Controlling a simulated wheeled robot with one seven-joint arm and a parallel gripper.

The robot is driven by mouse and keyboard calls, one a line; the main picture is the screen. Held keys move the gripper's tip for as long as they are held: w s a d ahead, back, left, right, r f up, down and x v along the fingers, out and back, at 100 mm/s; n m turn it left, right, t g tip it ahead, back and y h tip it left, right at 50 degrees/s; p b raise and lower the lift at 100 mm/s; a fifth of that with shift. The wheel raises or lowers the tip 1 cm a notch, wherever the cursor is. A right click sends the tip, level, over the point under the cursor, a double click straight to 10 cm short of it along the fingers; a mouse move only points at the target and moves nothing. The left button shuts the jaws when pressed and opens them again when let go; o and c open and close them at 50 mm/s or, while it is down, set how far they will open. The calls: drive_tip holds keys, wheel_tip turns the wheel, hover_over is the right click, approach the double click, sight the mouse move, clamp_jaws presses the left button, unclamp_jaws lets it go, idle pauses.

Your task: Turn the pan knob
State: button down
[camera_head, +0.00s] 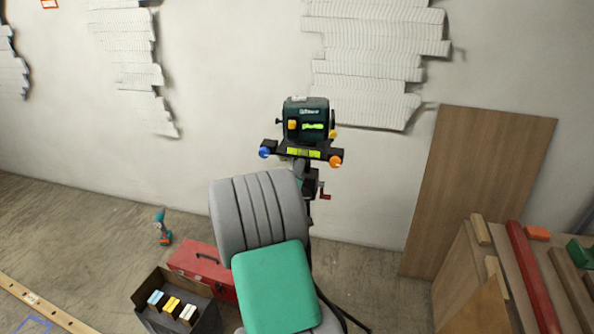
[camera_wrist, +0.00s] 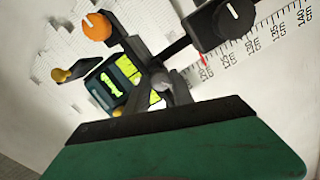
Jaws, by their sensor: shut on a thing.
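A tripod head (camera_head: 313,153) carries a dark green level device (camera_head: 306,117) with a lit green screen. Its black crossbar has a blue knob (camera_head: 264,152) at the left and an orange knob (camera_head: 336,161) at the right. The orange knob (camera_wrist: 97,26) also shows in the wrist view, at the upper left. My gripper (camera_wrist: 172,85) is shut below the crossbar, its grey fingers at the tripod head. It closes on what seems to be the pan knob, which is mostly hidden. My arm hides much of the tripod in the head view.
A black part with a white-marked knob (camera_wrist: 235,14) and a cm scale (camera_wrist: 250,50) stand beside the gripper. A wooden board (camera_head: 478,190) leans on the wall at the right. A red toolbox (camera_head: 200,262) and an open box (camera_head: 152,303) are at the lower left.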

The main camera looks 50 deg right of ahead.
drive_tip(key=shift+n, duration=0.6)
drive_tip(key=c, duration=1.1)
unclamp_jaws()
drive_tip(key=b+v, duration=0.2)
drive_tip(key=v, duration=0.6)
drive_tip(key=shift+d, duration=0.1)
